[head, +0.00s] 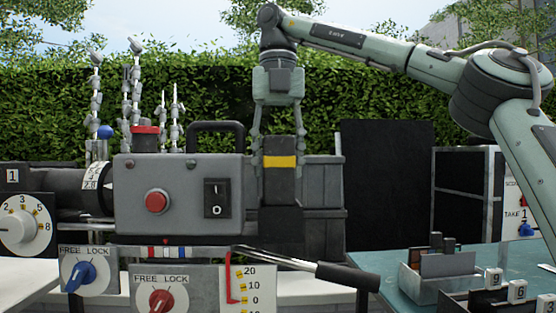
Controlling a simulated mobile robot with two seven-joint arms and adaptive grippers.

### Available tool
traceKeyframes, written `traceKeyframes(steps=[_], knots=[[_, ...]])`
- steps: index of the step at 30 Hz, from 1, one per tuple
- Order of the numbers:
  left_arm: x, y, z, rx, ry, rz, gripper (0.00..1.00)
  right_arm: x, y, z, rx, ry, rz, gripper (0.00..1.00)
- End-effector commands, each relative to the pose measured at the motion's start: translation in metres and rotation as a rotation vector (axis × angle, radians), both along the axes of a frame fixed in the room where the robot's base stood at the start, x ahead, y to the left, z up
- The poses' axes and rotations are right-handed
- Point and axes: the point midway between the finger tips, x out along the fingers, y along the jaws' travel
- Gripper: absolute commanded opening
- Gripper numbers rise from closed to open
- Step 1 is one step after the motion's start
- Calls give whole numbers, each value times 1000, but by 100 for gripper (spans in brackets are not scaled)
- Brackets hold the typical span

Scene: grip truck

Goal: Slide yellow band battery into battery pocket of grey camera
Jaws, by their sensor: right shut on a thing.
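The grey camera (135,215) stands at the left centre, with a red button, a 1/0 switch and a black top handle. My right gripper (279,140) points straight down and is shut on the upper part of the yellow band battery (280,185), a dark upright block with a yellow stripe. The battery is just right of the camera's rear end, above a dark block-like part (283,228) low at that end. Whether the battery's lower end touches or enters that part, I cannot tell. The pocket opening is not visible. My left gripper is not in view.
Below the camera are FREE/LOCK knobs (161,300) and a black-gripped pan handle (348,277) reaching right. Grey crates (324,190) and a black panel (388,190) stand behind. A teal table (400,262) at right holds a grey tray (425,290) and numbered holders (517,291).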

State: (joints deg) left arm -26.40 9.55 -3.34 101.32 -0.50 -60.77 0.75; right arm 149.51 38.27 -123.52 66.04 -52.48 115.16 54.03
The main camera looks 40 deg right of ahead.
Motion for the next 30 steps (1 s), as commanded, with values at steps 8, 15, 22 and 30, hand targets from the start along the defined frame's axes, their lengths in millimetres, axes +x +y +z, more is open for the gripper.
traceKeyframes(steps=[8,15,22,30], knots=[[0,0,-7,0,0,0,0,0,0,-9,1,-2,1,0],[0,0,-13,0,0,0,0,0,0,-16,1,-2,1,0],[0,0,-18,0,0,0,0,0,0,-23,1,-2,0,0],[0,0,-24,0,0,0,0,0,0,-30,1,-2,1,0]])
